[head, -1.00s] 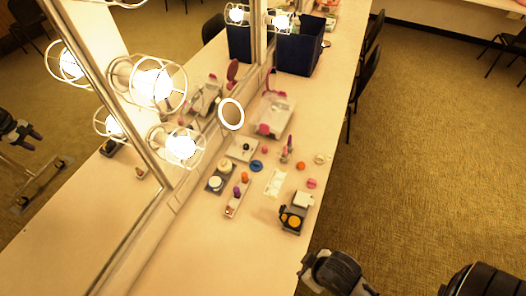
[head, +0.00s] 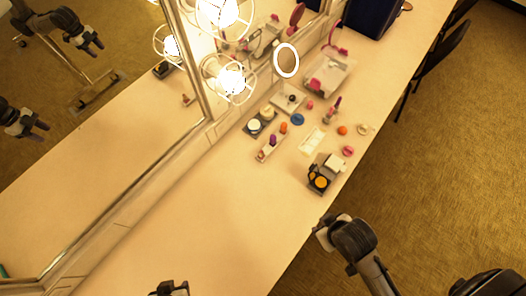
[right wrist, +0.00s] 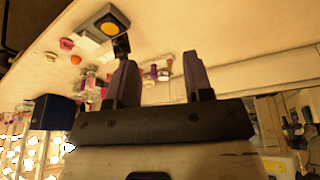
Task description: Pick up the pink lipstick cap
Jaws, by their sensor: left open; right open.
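A small pink piece (head: 309,104), which looks like a lipstick cap, stands on the counter left of an upright lipstick (head: 334,107). A second, rounder pink piece (head: 348,151) lies near the counter's front edge and shows in the right wrist view (right wrist: 66,44). I cannot tell for certain which is the cap. My left gripper (head: 171,288) is at the bottom edge of the head view, partly cut off, far from both. My right gripper (right wrist: 160,60) is open and empty, with both fingers apart. In the head view my right arm is beside the counter's front edge.
A black compact with a yellow pan (head: 319,181) stands nearest on the counter (head: 190,230). A tray with purple and orange pieces (head: 270,148), an orange piece (head: 342,130), a round lit mirror (head: 286,60) and a clear box (head: 328,76) lie around. The near counter is clear.

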